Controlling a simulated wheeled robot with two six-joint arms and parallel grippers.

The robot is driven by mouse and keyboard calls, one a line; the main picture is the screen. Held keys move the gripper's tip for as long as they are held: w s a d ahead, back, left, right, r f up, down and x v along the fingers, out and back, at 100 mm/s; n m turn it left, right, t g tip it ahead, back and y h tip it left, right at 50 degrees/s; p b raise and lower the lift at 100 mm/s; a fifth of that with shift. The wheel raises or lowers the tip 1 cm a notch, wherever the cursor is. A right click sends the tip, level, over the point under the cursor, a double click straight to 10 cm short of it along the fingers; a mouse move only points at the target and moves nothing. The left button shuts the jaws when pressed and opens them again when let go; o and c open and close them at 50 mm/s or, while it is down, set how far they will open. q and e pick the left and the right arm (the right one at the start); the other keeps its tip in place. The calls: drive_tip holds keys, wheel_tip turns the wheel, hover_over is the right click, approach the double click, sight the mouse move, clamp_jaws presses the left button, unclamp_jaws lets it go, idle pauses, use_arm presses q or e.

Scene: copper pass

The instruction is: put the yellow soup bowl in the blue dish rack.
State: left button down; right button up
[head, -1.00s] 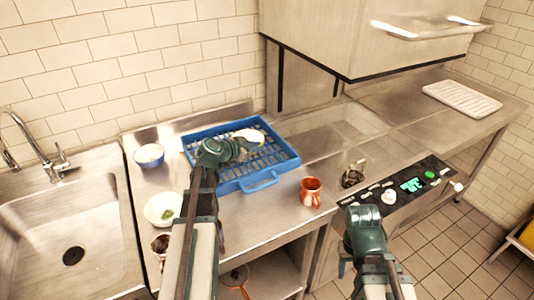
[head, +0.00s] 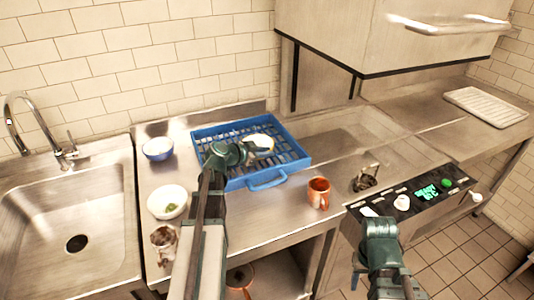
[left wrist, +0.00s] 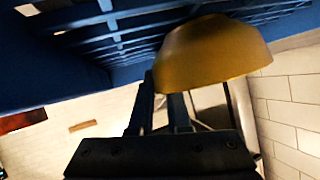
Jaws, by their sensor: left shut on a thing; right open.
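The yellow soup bowl (left wrist: 210,52) is in the jaws of my left gripper, large in the left wrist view. In the head view the bowl (head: 260,141) shows as a pale rim over the blue dish rack (head: 267,178). My left gripper (head: 249,149) is shut on the bowl, above the rack's slatted floor. The rack's blue slats (left wrist: 120,30) also show close to the bowl in the left wrist view; whether the bowl touches them I cannot tell. My right gripper (head: 368,262) is open and empty, in front of the control panel.
The sink (head: 70,215) is at far left. The counter right of the rack is largely clear.

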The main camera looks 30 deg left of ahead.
use_arm(q)
drive_tip(key=c, duration=0.9)
unclamp_jaws()
drive_tip(key=shift+o, duration=0.2)
drive_tip(key=shift+r, duration=0.1)
drive_tip(key=p+v, duration=0.5)
drive_tip(key=v, duration=0.6)
drive_tip(key=shift+d, duration=0.1)
drive_tip(key=shift+s+r+p, duration=0.2)
drive_tip(key=shift+s+p, duration=0.1)
drive_tip(key=shift+s, duration=0.15)
